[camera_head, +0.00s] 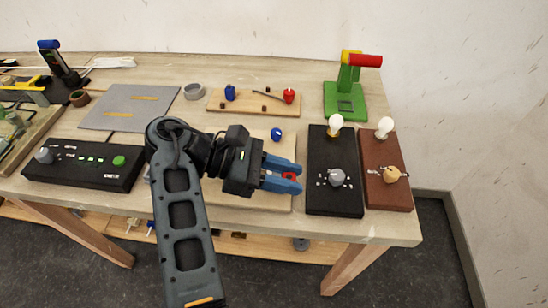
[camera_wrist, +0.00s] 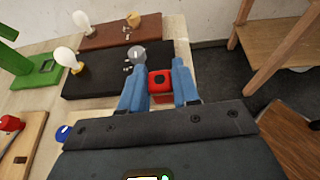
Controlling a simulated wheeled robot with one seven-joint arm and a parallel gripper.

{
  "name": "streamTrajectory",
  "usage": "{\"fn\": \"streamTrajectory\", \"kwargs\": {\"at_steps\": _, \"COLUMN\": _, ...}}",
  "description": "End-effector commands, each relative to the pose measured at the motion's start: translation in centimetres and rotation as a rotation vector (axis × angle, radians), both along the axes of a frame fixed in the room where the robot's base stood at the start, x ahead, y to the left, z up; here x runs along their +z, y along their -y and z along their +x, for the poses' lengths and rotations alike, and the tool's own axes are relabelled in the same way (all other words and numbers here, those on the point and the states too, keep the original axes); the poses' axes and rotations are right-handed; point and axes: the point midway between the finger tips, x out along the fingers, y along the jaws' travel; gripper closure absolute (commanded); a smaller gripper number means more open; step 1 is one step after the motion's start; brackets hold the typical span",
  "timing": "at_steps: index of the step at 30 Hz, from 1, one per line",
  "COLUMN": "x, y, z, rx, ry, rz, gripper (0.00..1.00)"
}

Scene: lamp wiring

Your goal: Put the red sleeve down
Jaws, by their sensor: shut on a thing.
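The red sleeve (camera_wrist: 160,80) is a small red block with a dark hole in its top face. It sits between the blue fingers of my gripper (camera_wrist: 160,88), which are shut on it. In the head view my gripper (camera_head: 285,177) is over the right part of a pale wooden board, just left of the black lamp board, and the sleeve (camera_head: 289,176) shows as a bit of red between the fingertips. I cannot tell whether the sleeve touches the surface below.
A black board (camera_head: 320,198) and a brown board (camera_head: 402,194), each with bulb and knob, stand right. A green stand (camera_head: 345,101) is behind. A blue cap (camera_head: 276,134) lies near my wrist. A wooden strip (camera_head: 262,104) holds blue and red parts. The table's front edge is close.

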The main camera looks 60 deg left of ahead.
Motion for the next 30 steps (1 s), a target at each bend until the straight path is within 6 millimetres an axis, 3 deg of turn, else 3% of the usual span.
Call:
{"fn": "streamTrajectory", "kwargs": {"at_steps": 5, "x": -1.5, "y": 3.9, "z": 1.0, "rx": 0.046, "ry": 0.0, "rz": -0.001, "gripper": 1.0}}
{"fn": "streamTrajectory", "kwargs": {"at_steps": 11, "x": -4.2, "y": 11.0, "z": 3.0, "rx": 0.135, "ry": -0.002, "rz": -0.002, "gripper": 1.0}}
{"fn": "streamTrajectory", "kwargs": {"at_steps": 17, "x": -7.0, "y": 18.6, "z": 5.1, "rx": 0.237, "ry": -0.003, "rz": -0.002, "gripper": 1.0}}
{"fn": "streamTrajectory", "kwargs": {"at_steps": 27, "x": -12.5, "y": 33.2, "z": 9.1, "rx": 0.431, "ry": -0.005, "rz": -0.004, "gripper": 1.0}}
{"fn": "streamTrajectory", "kwargs": {"at_steps": 30, "x": -13.8, "y": 36.6, "z": 10.3, "rx": 0.484, "ry": -0.004, "rz": -0.002, "gripper": 1.0}}
